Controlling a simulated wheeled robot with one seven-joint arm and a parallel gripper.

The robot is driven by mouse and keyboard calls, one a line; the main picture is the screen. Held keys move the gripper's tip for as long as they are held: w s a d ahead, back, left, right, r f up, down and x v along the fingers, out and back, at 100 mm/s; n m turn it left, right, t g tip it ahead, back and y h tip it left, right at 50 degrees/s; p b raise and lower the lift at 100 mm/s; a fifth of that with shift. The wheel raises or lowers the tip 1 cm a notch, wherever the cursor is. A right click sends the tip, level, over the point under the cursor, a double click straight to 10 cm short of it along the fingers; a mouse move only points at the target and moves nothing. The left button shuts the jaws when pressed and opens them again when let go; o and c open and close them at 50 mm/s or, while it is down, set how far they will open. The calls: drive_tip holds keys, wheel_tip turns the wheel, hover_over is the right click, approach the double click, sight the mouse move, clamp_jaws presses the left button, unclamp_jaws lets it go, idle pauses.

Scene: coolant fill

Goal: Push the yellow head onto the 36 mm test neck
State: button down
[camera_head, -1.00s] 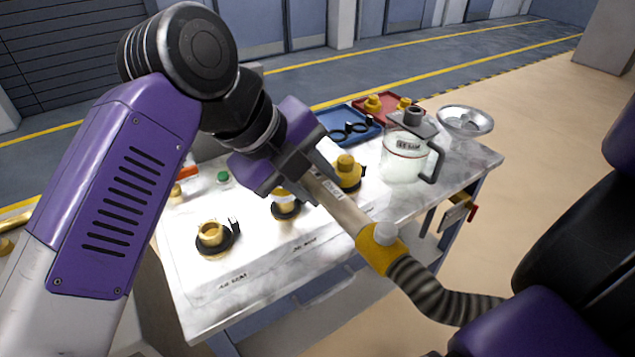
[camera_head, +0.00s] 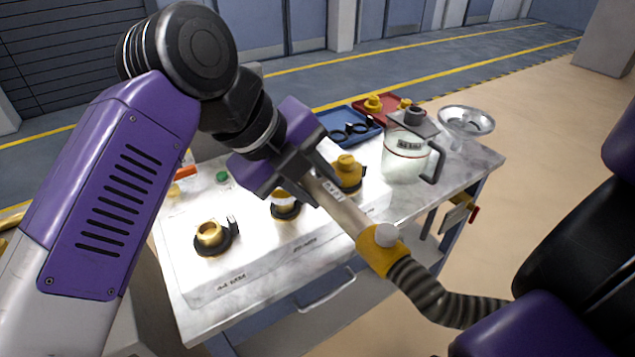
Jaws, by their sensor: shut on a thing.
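My gripper (camera_head: 302,172) is shut on the pale grip of the yellow head (camera_head: 376,262). It holds the head up in the air, tilted, in front of the bench's right part. A ribbed dark hose (camera_head: 432,302) runs from the head to the right. On the white block are a front left neck (camera_head: 209,235), a middle neck (camera_head: 284,198) and a right neck (camera_head: 348,168), each brass-coloured with a black part around it. My gripper partly covers the view of the middle and right necks. The block's front labels are too blurred to tell which neck is 36 mm.
The block (camera_head: 215,288) stands on a marbled bench (camera_head: 420,195). Behind it are a blue tray (camera_head: 338,120) with black rings and a red tray (camera_head: 388,112) with yellow pieces. A clear jug (camera_head: 404,160) and a metal funnel (camera_head: 466,120) stand at the right.

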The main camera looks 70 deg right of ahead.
drive_tip(key=shift+f+b, duration=1.5)
drive_tip(key=shift+b, duration=0.25)
drive_tip(key=c, duration=1)
unclamp_jaws()
drive_tip(key=shift+o, duration=0.2)
drive_tip(key=v, duration=0.7)
drive_tip(key=shift+a+r, duration=0.2)
drive_tip(key=shift+r, duration=0.15)
drive_tip(key=shift+w, duration=0.1)
